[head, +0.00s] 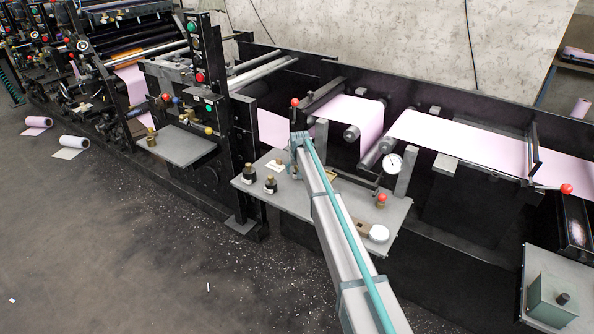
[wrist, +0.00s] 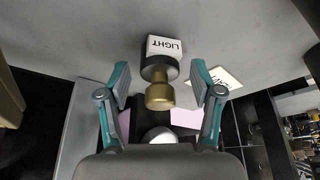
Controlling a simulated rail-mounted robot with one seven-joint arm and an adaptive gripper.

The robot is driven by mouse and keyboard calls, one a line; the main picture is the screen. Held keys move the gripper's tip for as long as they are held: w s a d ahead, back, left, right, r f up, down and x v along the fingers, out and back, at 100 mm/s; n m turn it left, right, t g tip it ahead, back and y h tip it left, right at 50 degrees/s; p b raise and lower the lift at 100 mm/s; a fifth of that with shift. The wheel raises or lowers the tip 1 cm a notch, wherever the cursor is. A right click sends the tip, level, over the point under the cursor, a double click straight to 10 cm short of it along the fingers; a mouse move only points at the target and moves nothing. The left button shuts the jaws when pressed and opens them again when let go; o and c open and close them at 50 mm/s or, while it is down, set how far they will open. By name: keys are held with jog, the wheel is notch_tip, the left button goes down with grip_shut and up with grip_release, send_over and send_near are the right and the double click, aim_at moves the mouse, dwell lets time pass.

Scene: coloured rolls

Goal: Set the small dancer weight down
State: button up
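The small dancer weight, a dark cylinder with a brass knob, shows in the wrist view (wrist: 160,92) between my gripper's fingers. A white card reading LIGHT (wrist: 165,46) is right at its dark end; the weight appears to stand on or against it. My gripper (wrist: 161,80) has its two teal fingers apart, with a visible gap on either side of the weight. In the head view my gripper (head: 297,172) is low over the grey shelf (head: 318,204), and my arm largely hides the weight.
A second lettered card (wrist: 218,78) lies beside the LIGHT card. A brown block (head: 362,228) and a white round piece (head: 379,233) are to the right. Pink web and rollers (head: 352,132) run behind.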

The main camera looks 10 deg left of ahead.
jog(key=b+v, duration=0.2)
jog(key=v, duration=1)
jog(key=shift+r, duration=0.15)
jog(key=shift+a, duration=0.1)
